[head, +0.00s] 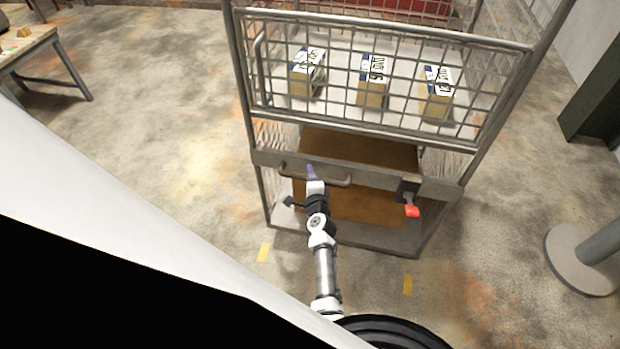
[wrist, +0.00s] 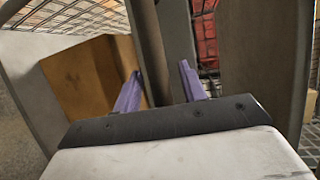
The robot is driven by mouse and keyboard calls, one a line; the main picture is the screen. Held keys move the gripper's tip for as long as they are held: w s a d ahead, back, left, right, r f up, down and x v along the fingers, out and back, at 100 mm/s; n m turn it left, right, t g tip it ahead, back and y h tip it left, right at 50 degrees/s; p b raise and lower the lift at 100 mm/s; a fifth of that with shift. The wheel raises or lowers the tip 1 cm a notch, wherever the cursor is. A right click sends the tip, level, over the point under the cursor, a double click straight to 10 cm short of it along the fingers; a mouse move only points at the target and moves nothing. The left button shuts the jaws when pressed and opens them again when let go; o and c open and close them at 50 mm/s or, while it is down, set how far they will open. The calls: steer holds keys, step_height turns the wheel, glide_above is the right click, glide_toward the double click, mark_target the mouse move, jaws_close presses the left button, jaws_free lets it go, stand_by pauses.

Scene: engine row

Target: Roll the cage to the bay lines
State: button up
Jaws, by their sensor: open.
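The cage (head: 467,188) is a grey wire-mesh roll cage standing upright in front of me in the head view. A horizontal handle bar (head: 338,181) runs along its near side, and a red-tipped lever (head: 411,210) sits to the right of it. My gripper (head: 311,172) is at the left part of the handle. In the wrist view my gripper (wrist: 158,85) shows its two purple fingers apart, with a grey bar of the cage (wrist: 150,50) between or just beyond them. I cannot tell whether they touch it.
Several labelled boxes (head: 372,90) stand on the cage's upper shelf, and a large brown box (head: 365,205) sits below. A post with a round base (head: 582,258) is at right. A table (head: 30,45) stands at far left. The floor left of the cage is clear.

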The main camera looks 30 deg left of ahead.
steer(key=v, duration=1.3)
steer(key=shift+s+d, duration=0.25)
steer(key=shift+s, duration=0.05)
